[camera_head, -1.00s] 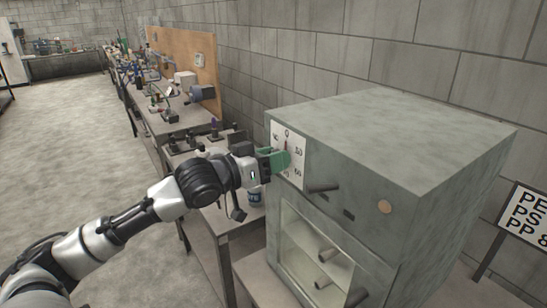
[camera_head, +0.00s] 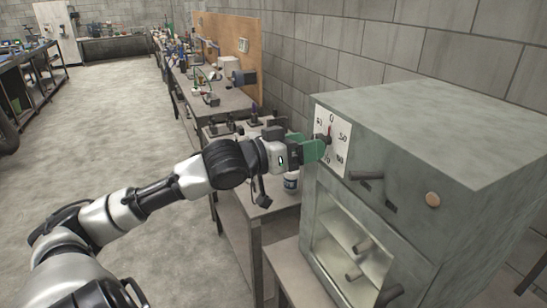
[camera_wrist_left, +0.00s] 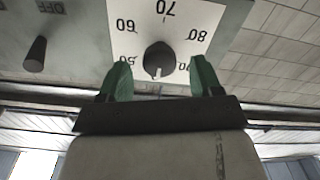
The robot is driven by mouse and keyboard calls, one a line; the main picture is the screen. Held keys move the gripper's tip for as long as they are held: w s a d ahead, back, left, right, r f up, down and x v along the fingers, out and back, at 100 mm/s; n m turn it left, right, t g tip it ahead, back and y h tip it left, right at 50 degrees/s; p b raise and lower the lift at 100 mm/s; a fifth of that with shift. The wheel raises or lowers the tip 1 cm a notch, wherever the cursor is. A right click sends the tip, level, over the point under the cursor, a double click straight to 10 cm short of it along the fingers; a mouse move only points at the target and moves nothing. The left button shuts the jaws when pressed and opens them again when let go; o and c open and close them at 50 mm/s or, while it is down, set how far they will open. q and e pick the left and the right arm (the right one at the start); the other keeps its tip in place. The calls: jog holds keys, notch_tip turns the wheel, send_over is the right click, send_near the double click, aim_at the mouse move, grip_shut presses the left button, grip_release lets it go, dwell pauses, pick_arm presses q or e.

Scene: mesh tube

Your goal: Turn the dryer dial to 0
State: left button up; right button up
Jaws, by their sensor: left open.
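The dryer (camera_head: 400,125) is a grey box with a white dial panel (camera_head: 340,152) on its front. The dark round dial knob (camera_wrist_left: 158,58) shows in the left wrist view, its white mark pointing down, away from the 70. In the head view a narrow red pointer (camera_head: 331,129) stands just under the 0. My left gripper (camera_head: 322,148) has green fingers, spread apart and empty. In the wrist view its fingertips (camera_wrist_left: 158,75) lie to either side of the knob, with gaps and no visible contact. The fingers partly cover the panel in the head view.
A small bottle (camera_head: 291,181) stands by the dryer. A cluttered workbench (camera_head: 215,105) runs along the wall. The floor at left is open.

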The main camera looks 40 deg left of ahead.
pick_arm(q)
jog(key=b+v, duration=0.1)
jog(key=v, duration=0.7)
jog(key=shift+b, duration=0.3)
dwell(0.5)
